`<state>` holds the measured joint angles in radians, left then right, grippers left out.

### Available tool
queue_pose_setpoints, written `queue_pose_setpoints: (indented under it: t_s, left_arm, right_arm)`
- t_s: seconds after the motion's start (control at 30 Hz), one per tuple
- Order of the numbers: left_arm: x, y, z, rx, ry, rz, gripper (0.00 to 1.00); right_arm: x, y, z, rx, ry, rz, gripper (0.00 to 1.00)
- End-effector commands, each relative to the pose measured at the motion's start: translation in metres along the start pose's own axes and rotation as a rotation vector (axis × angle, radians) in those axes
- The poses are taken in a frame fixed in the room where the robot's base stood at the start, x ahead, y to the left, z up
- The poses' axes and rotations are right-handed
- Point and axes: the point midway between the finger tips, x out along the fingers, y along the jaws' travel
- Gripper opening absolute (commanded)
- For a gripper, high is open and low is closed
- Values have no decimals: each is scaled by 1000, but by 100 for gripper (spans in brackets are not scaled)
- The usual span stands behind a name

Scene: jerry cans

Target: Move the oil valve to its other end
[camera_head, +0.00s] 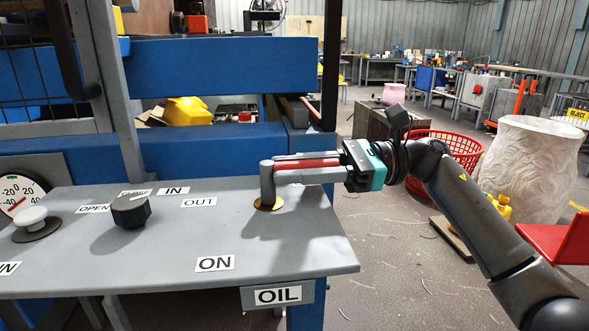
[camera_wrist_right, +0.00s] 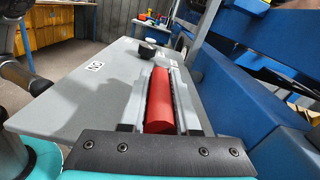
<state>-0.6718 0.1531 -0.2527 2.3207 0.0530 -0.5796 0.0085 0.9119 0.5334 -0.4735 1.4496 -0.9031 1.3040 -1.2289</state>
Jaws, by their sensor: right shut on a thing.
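The oil valve is a lever with a red handle (camera_head: 316,163) on a grey upright post (camera_head: 267,184) that stands in a brass ring near the right edge of the grey panel. The lever points right, toward and past the panel's right edge. My right gripper (camera_head: 285,169) comes from the right and is shut on the red handle, with its fingers along both sides. In the right wrist view the red handle (camera_wrist_right: 160,100) lies between the two grey fingers (camera_wrist_right: 160,112). My left gripper is not in view.
The panel (camera_head: 160,255) carries a black knob (camera_head: 130,211), a white knob (camera_head: 31,217), a gauge (camera_head: 20,196) and labels such as ON, OUT and OIL (camera_head: 278,296). A blue beam (camera_head: 220,150) runs behind it. A red basket (camera_head: 452,150) stands on the floor at right.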

Motion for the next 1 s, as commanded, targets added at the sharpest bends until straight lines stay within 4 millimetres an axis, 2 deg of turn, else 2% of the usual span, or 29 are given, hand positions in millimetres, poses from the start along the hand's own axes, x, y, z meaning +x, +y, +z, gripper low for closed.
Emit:
queue_pose_setpoints:
  t_s: [0.23,0.27,0.5,1.0]
  left_arm:
    - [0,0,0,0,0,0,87]
    - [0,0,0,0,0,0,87]
    - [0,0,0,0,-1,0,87]
    - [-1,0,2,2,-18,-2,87]
  right_arm:
    - [1,1,0,1,0,7,0]
    - [1,1,0,0,0,7,32]
    - [0,1,0,0,0,4,59]
    - [-4,0,0,0,0,0,59]
